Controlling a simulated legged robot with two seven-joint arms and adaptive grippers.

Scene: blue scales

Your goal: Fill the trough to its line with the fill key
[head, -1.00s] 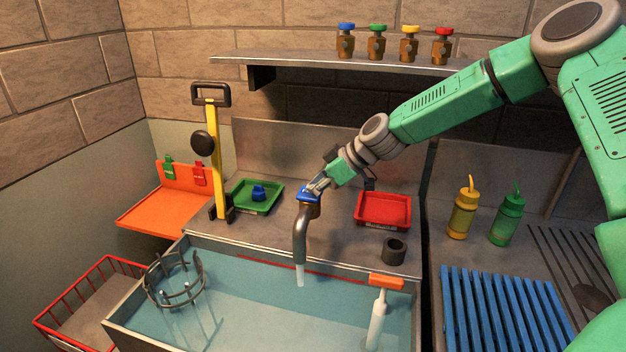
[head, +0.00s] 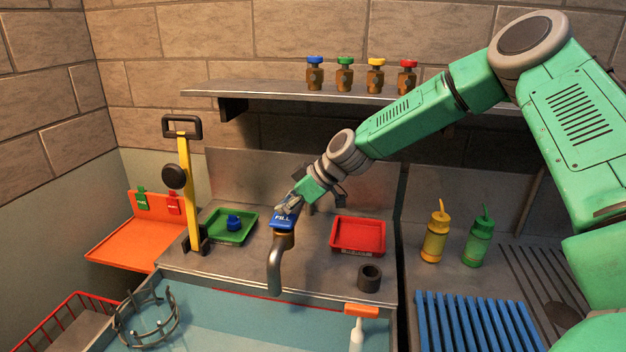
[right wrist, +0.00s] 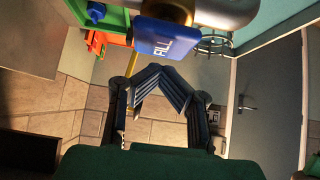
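The blue fill key (head: 283,221), marked FILL, sits on top of the tap with the curved grey spout (head: 275,268). No stream shows below the spout. The trough (head: 200,278) holds bluish water (head: 230,330); a red line (head: 262,293) runs along its back wall. I cannot tell exactly how the water stands against the line. My right gripper (head: 287,206) is at the top of the fill key. In the right wrist view its fingertips (right wrist: 155,68) meet just below the key (right wrist: 165,37), with nothing seen between them. Whether they touch it is unclear. My left gripper is out of view.
A green tray (head: 212,236) with a blue piece and a red tray (head: 358,251) flank the tap. A yellow post (head: 189,190), dark cup (head: 370,278) and orange-topped float (head: 361,311) stand nearby. Several coloured valves line the shelf (head: 270,91) above.

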